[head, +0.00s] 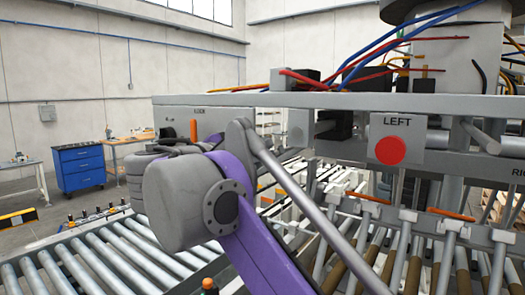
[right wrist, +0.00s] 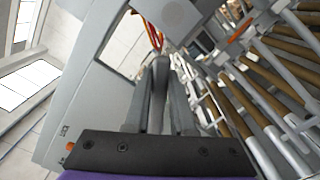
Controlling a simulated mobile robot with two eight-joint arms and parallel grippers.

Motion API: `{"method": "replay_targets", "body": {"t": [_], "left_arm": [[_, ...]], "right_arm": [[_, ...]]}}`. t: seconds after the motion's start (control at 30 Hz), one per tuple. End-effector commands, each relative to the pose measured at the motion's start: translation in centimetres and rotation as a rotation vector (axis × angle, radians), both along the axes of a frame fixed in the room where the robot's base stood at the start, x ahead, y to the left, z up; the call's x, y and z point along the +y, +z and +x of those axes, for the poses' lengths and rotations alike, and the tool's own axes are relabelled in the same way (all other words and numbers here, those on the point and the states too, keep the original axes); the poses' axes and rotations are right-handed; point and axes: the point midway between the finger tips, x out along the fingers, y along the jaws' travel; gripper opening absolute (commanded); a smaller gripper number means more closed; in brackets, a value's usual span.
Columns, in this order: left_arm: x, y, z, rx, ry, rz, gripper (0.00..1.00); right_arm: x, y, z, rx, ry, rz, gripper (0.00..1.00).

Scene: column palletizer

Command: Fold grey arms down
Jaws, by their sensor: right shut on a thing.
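In the right wrist view my right gripper (right wrist: 160,78) is shut on a grey bar (right wrist: 159,95) with a rounded end, standing between its dark fingers. In the head view a long grey bar (head: 310,205) runs from a rounded end beside my purple arm down to the lower right; it looks like the same bar. My purple and grey arm hides the gripper there. Several other grey arms (head: 448,245), with orange strips at their tops, stand among the rollers at the right. They also show in the right wrist view (right wrist: 262,45). My left gripper is not in view.
A grey machine beam (head: 345,101) with cables above crosses close overhead; a panel marked LEFT carries a red button (head: 390,151). Brown rollers (head: 388,262) lie below at right, a grey roller conveyor (head: 110,258) at lower left. A blue drawer cabinet (head: 79,167) stands farther off.

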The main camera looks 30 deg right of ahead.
Motion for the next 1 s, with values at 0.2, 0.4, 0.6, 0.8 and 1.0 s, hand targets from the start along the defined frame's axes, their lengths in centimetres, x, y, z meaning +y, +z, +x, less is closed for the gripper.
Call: {"method": "replay_targets", "body": {"t": [0.2, 0.4, 0.6, 0.8, 1.0], "left_arm": [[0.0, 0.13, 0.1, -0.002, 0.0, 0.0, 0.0], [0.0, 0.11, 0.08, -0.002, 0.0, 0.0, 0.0], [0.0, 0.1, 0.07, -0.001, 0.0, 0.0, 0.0], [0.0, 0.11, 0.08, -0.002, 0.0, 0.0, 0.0], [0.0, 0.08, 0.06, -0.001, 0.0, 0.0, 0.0]], "right_arm": [[0.08, 0.14, 0.17, 0.02, 0.002, -0.009, 0.0], [0.08, 0.09, 0.17, 0.021, 0.002, -0.009, 0.0], [0.08, 0.08, 0.15, 0.022, 0.002, -0.008, 0.39], [0.07, 0.09, 0.13, 0.021, 0.001, -0.008, 0.53], [0.25, 0.08, 0.08, 0.021, 0.002, -0.009, 0.53]]}}
